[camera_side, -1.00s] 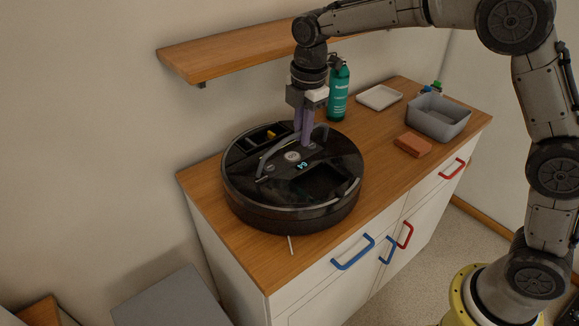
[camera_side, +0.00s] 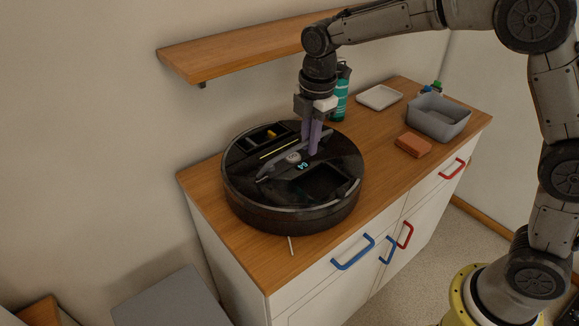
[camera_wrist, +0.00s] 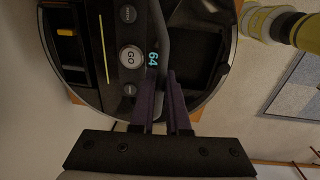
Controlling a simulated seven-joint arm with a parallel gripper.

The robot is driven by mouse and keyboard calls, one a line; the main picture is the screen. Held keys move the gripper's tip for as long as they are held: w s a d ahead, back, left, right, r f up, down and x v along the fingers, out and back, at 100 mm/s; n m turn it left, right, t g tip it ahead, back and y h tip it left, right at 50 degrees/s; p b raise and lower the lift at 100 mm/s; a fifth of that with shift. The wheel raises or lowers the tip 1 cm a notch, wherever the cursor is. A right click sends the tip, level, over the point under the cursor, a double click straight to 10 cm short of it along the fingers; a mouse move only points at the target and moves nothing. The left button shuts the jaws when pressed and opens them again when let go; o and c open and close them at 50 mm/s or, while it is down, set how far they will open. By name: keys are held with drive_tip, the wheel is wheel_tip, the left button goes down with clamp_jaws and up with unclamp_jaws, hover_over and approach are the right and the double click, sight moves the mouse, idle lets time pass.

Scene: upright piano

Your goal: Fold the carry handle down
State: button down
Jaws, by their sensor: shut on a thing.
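A round black robot vacuum (camera_side: 250,207) sits on the wooden counter, with a GO button and a lit 64 on its top. Its grey, slightly curved carry handle (camera_wrist: 165,35) runs beside the lit 64 in the wrist view. In the side view the handle lies low over the vacuum's top; whether it is fully flat I cannot tell. My gripper (camera_side: 314,150) points down with its purple fingers shut on the handle near one end; the fingers (camera_wrist: 162,85) hide that part of it.
A teal bottle (camera_side: 342,95) stands behind my gripper. A white tray (camera_side: 379,97), an orange sponge block (camera_side: 413,145) and a grey bin (camera_side: 438,116) are on the right of the counter (camera_side: 383,185). A wooden shelf (camera_side: 240,55) is on the wall above.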

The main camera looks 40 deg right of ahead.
drive_tip(key=shift+s, duration=0.1)
idle(0.3)
drive_tip(key=shift+s+f, duration=0.6)
drive_tip(key=c, duration=1)
unclamp_jaws()
drive_tip(key=shift+c, duration=0.2)
drive_tip(key=shift+r, duration=0.1)
drive_tip(key=shift+s+r, duration=0.15)
drive_tip(key=shift+r, duration=1.35)
drive_tip(key=shift+s+r, duration=0.1)
drive_tip(key=shift+r, duration=1.35)
drive_tip(key=shift+d, duration=0.15)
